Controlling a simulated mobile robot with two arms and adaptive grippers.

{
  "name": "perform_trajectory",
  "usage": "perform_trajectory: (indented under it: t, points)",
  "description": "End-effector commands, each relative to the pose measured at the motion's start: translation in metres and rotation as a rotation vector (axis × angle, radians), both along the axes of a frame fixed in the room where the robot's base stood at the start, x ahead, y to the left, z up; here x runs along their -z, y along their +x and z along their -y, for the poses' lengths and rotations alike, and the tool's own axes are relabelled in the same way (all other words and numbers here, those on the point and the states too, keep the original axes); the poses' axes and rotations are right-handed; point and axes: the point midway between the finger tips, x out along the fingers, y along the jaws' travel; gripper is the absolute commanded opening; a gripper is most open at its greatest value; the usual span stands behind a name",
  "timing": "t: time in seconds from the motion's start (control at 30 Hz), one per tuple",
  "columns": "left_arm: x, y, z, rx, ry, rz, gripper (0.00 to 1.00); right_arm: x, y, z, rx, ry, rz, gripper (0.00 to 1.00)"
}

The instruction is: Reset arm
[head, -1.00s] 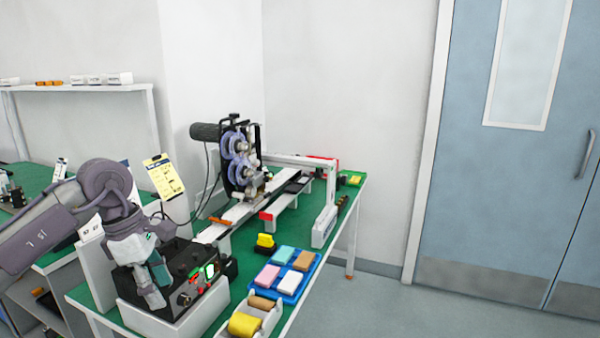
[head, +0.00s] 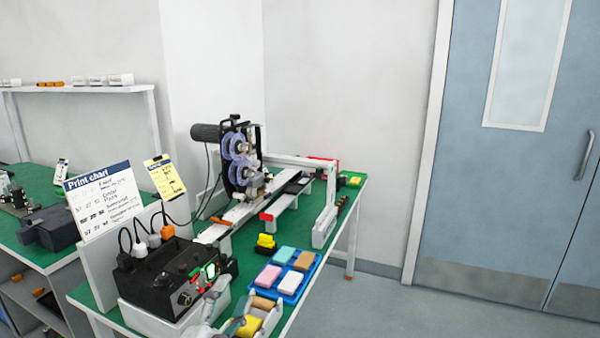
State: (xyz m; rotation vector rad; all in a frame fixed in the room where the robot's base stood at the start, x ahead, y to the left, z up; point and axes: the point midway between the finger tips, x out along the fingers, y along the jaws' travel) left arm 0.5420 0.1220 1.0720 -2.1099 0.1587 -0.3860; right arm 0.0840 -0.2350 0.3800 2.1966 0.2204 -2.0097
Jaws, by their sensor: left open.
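My left gripper (head: 226,314) is low in the head view, cut off by the bottom edge. It is open and I see nothing held in it. It is in front of the black control box (head: 165,283) and overlaps the left part of the white tray with yellow and brown rolls (head: 270,322). Whether it touches either is not clear. My right gripper is out of view.
A green-topped table (head: 345,205) carries a coder machine (head: 240,160) with purple wheels and a rail. A blue tray (head: 307,284) holds several coloured blocks. A print chart (head: 103,200) stands behind the control box. The floor at right is clear.

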Motion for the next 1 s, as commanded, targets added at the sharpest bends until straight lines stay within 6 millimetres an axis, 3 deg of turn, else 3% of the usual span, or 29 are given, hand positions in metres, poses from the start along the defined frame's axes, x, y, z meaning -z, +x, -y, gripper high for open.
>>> perform_trajectory:
  t: [0.03, 0.1, 0.2, 0.3, 0.5, 0.83, 1.0]
  points:
    - [0.034, -0.009, -0.018, -0.068, -0.098, -0.155, 0.51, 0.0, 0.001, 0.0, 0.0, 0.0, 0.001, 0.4]
    - [0.08, -0.027, -0.04, -0.162, -0.215, -0.362, 0.51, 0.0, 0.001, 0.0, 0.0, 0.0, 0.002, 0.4]
    - [0.141, -0.065, -0.063, -0.286, -0.352, -0.636, 0.51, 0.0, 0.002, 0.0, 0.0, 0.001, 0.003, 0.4]
    - [0.186, -0.108, -0.075, -0.383, -0.448, -0.858, 0.51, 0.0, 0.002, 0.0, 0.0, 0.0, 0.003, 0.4]
    - [0.235, -0.179, -0.084, -0.516, -0.556, -1.157, 0.51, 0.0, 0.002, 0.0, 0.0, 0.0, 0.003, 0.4]
    - [0.269, -0.277, -0.084, -0.669, -0.647, -1.504, 0.51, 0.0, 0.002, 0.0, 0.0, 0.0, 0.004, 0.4]
    - [0.314, -0.266, -0.082, -0.677, -0.638, -1.524, 0.51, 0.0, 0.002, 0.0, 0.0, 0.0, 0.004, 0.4]
